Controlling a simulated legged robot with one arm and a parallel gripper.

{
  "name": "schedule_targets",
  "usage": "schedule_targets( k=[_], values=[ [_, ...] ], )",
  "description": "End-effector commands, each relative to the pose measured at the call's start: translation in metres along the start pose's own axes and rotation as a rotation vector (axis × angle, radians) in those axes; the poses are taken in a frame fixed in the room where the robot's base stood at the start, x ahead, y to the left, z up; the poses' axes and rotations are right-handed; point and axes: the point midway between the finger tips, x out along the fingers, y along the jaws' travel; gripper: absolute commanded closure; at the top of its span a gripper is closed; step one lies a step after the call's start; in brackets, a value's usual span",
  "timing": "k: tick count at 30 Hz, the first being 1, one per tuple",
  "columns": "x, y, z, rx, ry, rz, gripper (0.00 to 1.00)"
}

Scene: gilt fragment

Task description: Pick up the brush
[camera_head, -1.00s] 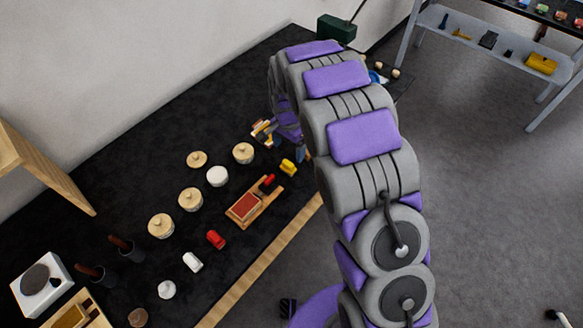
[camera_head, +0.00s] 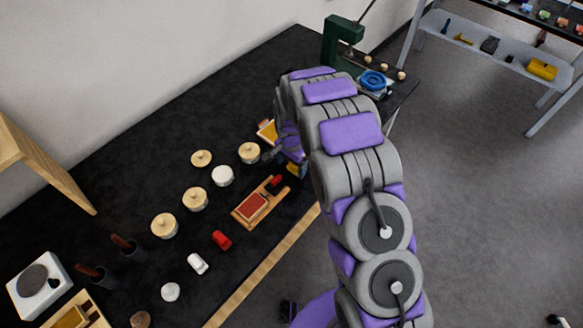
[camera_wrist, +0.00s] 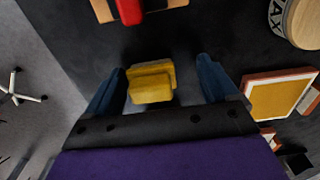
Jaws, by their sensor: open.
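My gripper (camera_wrist: 161,66) is open, its two blue fingers on either side of a small yellow block-like piece (camera_wrist: 151,83) in the wrist view. A gap shows beside the piece on both sides, wider on the right. In the head view the gripper (camera_head: 287,158) is low over the black table, and the yellow piece (camera_head: 297,171) is partly hidden by it. I cannot tell for sure whether this piece is the brush. Brown-handled tools (camera_head: 122,243) stand in dark cups at the left.
A wooden tray with a red pad (camera_head: 252,205) lies near the gripper, a red piece (camera_wrist: 130,10) on its end. Lidded round jars (camera_head: 249,152) stand to the left. An orange-framed yellow tray (camera_wrist: 280,97) is right of the fingers. A green press (camera_head: 341,40) stands behind.

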Motion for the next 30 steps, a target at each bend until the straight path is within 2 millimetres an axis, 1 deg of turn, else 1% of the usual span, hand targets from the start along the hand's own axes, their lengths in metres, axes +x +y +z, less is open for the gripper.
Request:
schedule_targets(
  k=[2, 8, 20, 30],
  values=[
    [-0.0007, 0.0024, -0.002, 0.003, -0.002, -0.002, 0.15],
    [-0.0015, 0.0064, -0.0049, 0.003, -0.007, -0.006, 0.34],
    [0.0, -0.0013, 0.0007, 0.0, 0.001, 0.002, 0.72],
    [-0.0019, 0.0036, -0.0033, 0.002, -0.006, 0.0, 0.73]
  ],
)
